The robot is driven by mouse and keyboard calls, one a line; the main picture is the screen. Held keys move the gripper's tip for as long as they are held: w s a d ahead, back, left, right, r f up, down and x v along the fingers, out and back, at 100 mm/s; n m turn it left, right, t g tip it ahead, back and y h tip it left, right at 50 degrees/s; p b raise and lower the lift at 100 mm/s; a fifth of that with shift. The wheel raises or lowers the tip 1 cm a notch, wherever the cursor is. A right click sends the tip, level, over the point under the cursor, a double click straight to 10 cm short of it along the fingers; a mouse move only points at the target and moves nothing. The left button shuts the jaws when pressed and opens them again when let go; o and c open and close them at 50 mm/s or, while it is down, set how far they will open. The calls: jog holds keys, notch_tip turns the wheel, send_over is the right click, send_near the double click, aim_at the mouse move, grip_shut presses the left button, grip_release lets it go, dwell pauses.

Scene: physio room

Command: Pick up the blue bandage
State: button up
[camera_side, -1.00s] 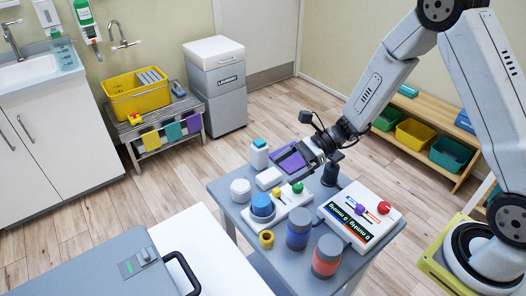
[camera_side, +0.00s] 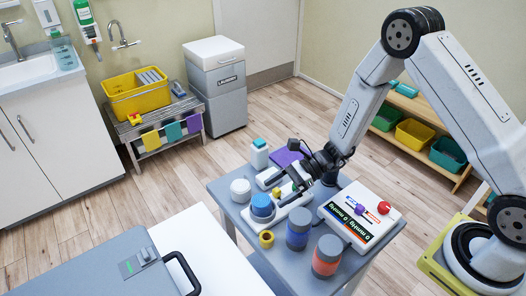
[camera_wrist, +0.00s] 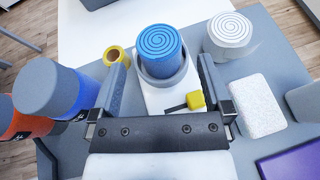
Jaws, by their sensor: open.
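The blue bandage (camera_side: 262,202) is a roll with a spiral top, standing upright in a grey round holder on a white base on the small grey table. In the wrist view the blue bandage (camera_wrist: 153,48) is ahead of and between the fingers. My gripper (camera_side: 276,190) is open, low over the white base, just behind and right of the roll. In the wrist view my gripper (camera_wrist: 161,62) has one finger on each side of the holder, with no clear contact. A yellow knob (camera_wrist: 195,100) lies between the fingers near the palm.
A white roll (camera_side: 241,189) and a yellow roll (camera_side: 266,239) stand close by. A blue jar (camera_side: 298,233), an orange jar (camera_side: 326,258) and a control box (camera_side: 350,220) crowd the right side. A white block (camera_wrist: 258,105) lies beside the right finger.

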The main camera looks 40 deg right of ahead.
aim_at(262, 199)
jog(key=shift+a, duration=0.1)
jog(key=shift+x, duration=2.55)
jog(key=shift+f, duration=0.1)
jog(key=c, duration=1.3)
jog(key=shift+r, duration=0.8)
jog(key=s+d+r, duration=0.1)
jog(key=s+r, duration=0.2)
jog(key=s, duration=0.1)
jog(key=s+d+r, duration=0.2)
jog(key=s+r, duration=0.2)
jog(key=s, duration=0.1)
jog(key=s+d+r, duration=0.1)
jog(key=s+r, duration=0.3)
jog(key=shift+s+d+r, duration=0.15)
jog(key=shift+s+r, duration=0.1)
